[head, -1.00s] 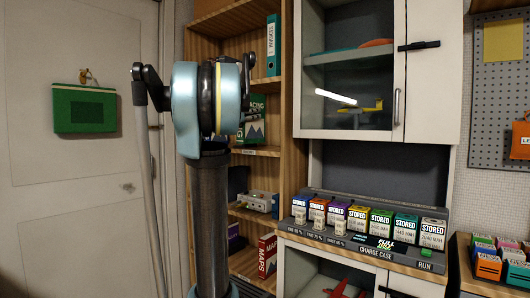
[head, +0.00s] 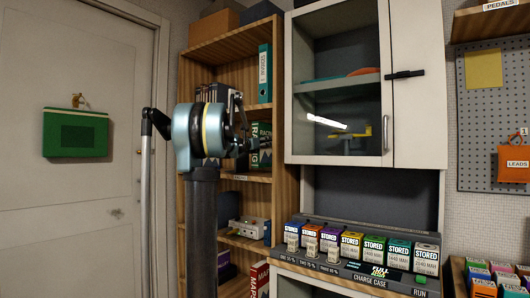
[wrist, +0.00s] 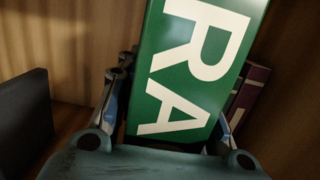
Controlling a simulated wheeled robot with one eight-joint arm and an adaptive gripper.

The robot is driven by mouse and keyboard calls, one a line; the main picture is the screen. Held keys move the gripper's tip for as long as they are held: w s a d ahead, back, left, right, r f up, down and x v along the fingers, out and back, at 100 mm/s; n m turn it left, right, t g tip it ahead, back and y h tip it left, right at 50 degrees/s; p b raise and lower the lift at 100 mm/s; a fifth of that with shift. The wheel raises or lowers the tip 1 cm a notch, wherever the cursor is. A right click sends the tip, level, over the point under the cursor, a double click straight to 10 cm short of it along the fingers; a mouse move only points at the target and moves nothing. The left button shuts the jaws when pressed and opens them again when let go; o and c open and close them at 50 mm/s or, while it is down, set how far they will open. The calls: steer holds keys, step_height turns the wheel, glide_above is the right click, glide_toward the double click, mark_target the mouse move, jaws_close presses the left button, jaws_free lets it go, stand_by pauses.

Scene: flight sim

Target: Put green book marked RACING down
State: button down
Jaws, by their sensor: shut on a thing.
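The green book marked RACING (head: 264,147) shows in the head view in the middle part of the wooden bookcase, partly hidden by my arm. In the wrist view the green book (wrist: 190,70) fills the middle, with large white letters R and A on its spine. My gripper (wrist: 172,105) is shut on it, one finger on each side of the spine. In the head view my gripper (head: 243,140) is small and dark beside the book. Whether the book's lower edge touches the shelf board (head: 245,177) is hidden.
In the wrist view a maroon book (wrist: 250,90) stands just right of the green book, and a dark object (wrist: 22,115) is at left. In the head view a teal binder (head: 264,74) stands above; a glass-fronted cabinet (head: 418,100) adjoins at right.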

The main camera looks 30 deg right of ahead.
mark_target(266, 148)
steer(key=shift+w+d+f, duration=0.1)
steer(key=shift+d+f, duration=0.15)
steer(key=shift+f, duration=0.35)
steer(key=shift+w+d+f, duration=0.1)
steer(key=shift+d+f, duration=0.1)
steer(key=shift+f, duration=0.35)
steer(key=shift+w+d+f, duration=0.1)
steer(key=shift+d+f, duration=0.15)
steer(key=shift+f, duration=0.35)
steer(key=c, duration=1.1)
jaws_free()
steer(key=v, duration=1.2)
steer(key=shift+f, duration=0.1)
